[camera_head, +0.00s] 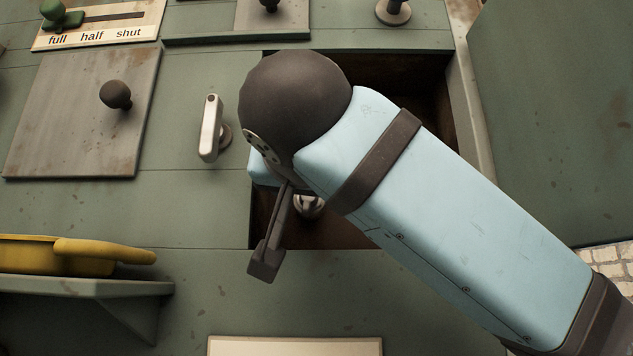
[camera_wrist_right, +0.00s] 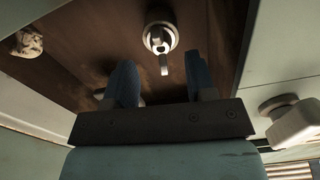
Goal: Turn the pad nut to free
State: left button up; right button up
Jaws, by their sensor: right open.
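My right arm reaches across the head view over a dark open recess. One dark finger of my right gripper (camera_head: 265,262) shows there at the recess's lower left; the rest of the gripper is hidden by my arm. In the right wrist view the two blue-padded fingers of my right gripper (camera_wrist_right: 160,80) are apart with nothing between them. Beyond their tips, a round metal fitting with a small projecting tab (camera_wrist_right: 160,38), perhaps the pad nut, sits on the recess's brown inner surface. A pale metal part (camera_head: 308,206) shows in the recess in the head view, partly hidden. My left gripper is not in view.
A pale lever handle (camera_head: 210,128) stands left of the recess (camera_head: 424,88). A plate with a dark knob (camera_head: 116,94) and a yellow object on a shelf (camera_head: 75,258) are further left. A crumpled pale lump (camera_wrist_right: 27,43) lies in the recess's corner.

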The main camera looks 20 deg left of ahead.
aim_at(308, 203)
jog(key=shift+p+x, duration=0.3)
jog(key=shift+x, duration=0.85)
jog(key=shift+w+a, duration=0.2)
jog(key=shift+w, duration=0.35)
jog(key=c, duration=0.9)
jog(key=shift+n+b, duration=0.3)
jog(key=shift+n, duration=0.5)
